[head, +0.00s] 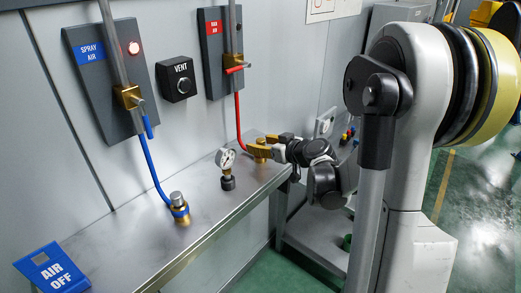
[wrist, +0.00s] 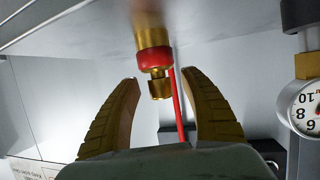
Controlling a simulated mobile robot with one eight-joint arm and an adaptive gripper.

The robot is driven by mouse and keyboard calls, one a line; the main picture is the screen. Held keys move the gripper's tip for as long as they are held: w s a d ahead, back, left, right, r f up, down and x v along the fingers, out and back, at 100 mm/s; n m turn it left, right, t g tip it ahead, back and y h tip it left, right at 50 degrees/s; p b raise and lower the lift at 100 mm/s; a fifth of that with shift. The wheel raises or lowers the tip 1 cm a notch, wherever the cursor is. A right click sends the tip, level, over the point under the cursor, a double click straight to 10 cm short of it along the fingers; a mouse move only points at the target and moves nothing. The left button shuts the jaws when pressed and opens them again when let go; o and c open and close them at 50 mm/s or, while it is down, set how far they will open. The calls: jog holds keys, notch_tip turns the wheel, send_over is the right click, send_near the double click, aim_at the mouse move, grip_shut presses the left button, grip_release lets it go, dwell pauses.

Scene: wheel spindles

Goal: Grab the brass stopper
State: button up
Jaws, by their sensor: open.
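The brass stopper (wrist: 159,85) is the small brass piece at the end of a brass fitting with a red ring (wrist: 154,60), in the wrist view. The fitting stands at the shelf, which shows at the top of that view. My gripper (wrist: 163,100) is open, with one yellow-brown finger on each side of the stopper and clear gaps to both. In the head view my gripper (head: 263,147) is at the far part of the shelf, where its fingers and the brass are hard to tell apart.
A pressure gauge (head: 226,158) stands on the metal shelf (head: 140,240) beside my gripper. The red hose (wrist: 178,105) runs behind the stopper. A brass fitting with a blue ring (head: 180,212) and an AIR OFF sign (head: 53,268) are nearer on the shelf.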

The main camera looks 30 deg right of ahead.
grip_shut()
jog(key=shift+r, duration=0.15)
